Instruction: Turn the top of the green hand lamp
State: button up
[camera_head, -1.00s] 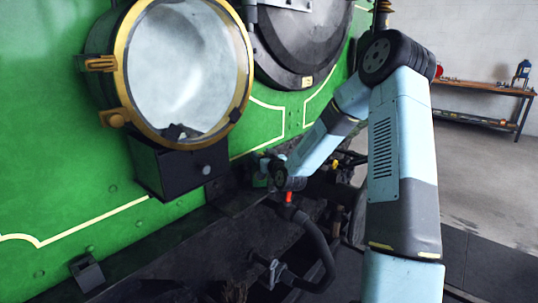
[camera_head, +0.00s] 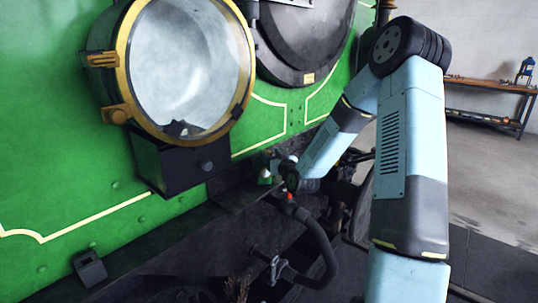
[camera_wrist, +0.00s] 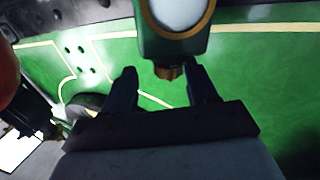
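The green hand lamp (camera_wrist: 150,45) shows at the top of the wrist view, cut off by the frame edge. It has a pale lens in a brass ring and a small brass piece (camera_wrist: 168,72) at its near end. My gripper (camera_wrist: 162,78) is open, with one dark finger on each side of that brass piece. I cannot tell whether the fingers touch it. In the head view, a small green and white part of the lamp (camera_head: 265,177) shows beside my gripper (camera_head: 274,163), on the dark ledge; my wrist hides much of it.
The green tram front (camera_head: 60,150) carries a large brass-rimmed headlamp (camera_head: 185,70) at the left. A black hose with a red end (camera_head: 320,245) hangs below my wrist. A workbench (camera_head: 490,86) stands at the far right, with open floor before it.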

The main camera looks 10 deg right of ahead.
jog(key=s+d, duration=0.5)
jog(key=s, duration=0.5)
dwell(1.2)
jog(key=shift+s+d, duration=0.1)
dwell(0.4)
